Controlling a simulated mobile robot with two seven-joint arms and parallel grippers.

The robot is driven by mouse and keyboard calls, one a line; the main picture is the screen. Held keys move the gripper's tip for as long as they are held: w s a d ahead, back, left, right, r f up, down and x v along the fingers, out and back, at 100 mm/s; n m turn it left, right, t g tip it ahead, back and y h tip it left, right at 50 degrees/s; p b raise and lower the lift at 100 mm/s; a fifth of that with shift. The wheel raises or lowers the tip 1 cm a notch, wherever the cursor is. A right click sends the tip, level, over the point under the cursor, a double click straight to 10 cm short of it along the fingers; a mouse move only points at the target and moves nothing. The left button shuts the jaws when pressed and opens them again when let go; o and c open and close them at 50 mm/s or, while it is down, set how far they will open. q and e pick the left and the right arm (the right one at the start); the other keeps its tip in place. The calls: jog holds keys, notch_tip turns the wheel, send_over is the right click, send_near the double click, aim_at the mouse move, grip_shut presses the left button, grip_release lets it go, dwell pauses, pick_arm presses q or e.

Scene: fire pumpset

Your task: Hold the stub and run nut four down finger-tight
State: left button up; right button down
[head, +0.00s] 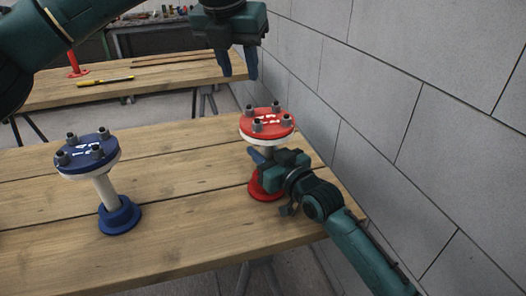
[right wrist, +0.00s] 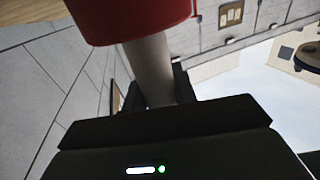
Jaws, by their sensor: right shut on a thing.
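The red stub (head: 267,146) has a pale pipe, a red top flange (head: 267,123) and a red foot (head: 264,189) on the near bench. Several grey nuts stand on the top flange, one at its right front (head: 287,120). My right gripper (head: 260,157) is shut on the pipe just under the flange. In the right wrist view the pale pipe (right wrist: 150,70) runs into the jaws below a red end (right wrist: 130,18). My left gripper (head: 237,68) hangs above and a little left of the red flange, fingers down and apart, with nothing visible between them.
A blue stub (head: 88,155) with several nuts on its flange stands at the left of the near wooden bench (head: 190,190). A grey block wall (head: 390,90) runs close along the right. A far bench (head: 150,90) bears a yellow-handled tool (head: 104,81).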

aim_at(247, 109)
pick_arm(q)
jog(key=shift+o, duration=0.3)
jog(key=w+f+m, duration=0.1)
jog(key=f, duration=0.2)
jog(key=w+f+m, duration=0.1)
jog(key=f, duration=0.1)
jog(key=w+f+m+h, duration=0.1)
jog(key=f, duration=0.2)
jog(key=shift+d+f, duration=0.3)
jog(key=shift+s, duration=0.1)
grip_shut()
